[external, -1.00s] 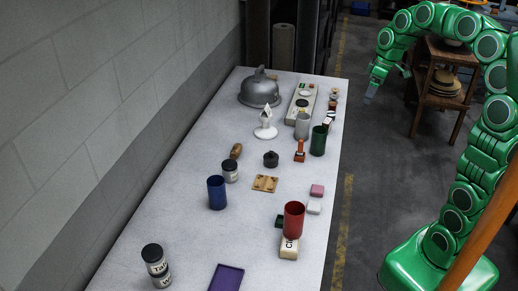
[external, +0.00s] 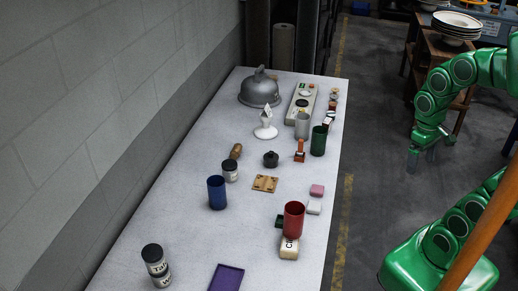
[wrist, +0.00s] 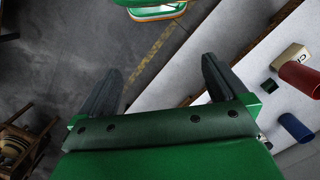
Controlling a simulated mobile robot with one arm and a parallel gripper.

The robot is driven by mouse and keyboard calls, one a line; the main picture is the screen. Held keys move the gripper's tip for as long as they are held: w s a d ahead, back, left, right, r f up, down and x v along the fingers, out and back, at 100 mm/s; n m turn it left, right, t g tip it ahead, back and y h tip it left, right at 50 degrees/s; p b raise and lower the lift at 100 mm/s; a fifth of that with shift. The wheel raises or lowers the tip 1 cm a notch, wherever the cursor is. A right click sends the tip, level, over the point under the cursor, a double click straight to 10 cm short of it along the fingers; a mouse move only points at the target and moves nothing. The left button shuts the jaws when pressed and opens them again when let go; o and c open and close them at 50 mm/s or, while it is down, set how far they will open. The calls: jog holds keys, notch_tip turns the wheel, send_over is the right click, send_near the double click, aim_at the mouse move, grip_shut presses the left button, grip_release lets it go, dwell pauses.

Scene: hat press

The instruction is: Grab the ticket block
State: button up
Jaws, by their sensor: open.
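I cannot tell for certain which object is the ticket block. A flat wooden piece (external: 265,183) lies mid-table. My gripper (external: 423,158) is open and empty, over the floor to the right of the table, well apart from everything on it. Its two dark fingers are spread in the wrist view (wrist: 160,85).
The long pale table (external: 185,250) runs along the block wall. A wooden stand with plates (external: 455,28) is behind my arm.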

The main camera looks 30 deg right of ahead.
jog(key=s, duration=0.1)
jog(key=s+f, duration=0.1)
jog(key=s, duration=0.1)
jog(key=shift+d+f+m, duration=0.15)
jog(key=shift+d+m, duration=0.05)
jog(key=shift+m, duration=0.2)
jog(key=shift+c, duration=1)
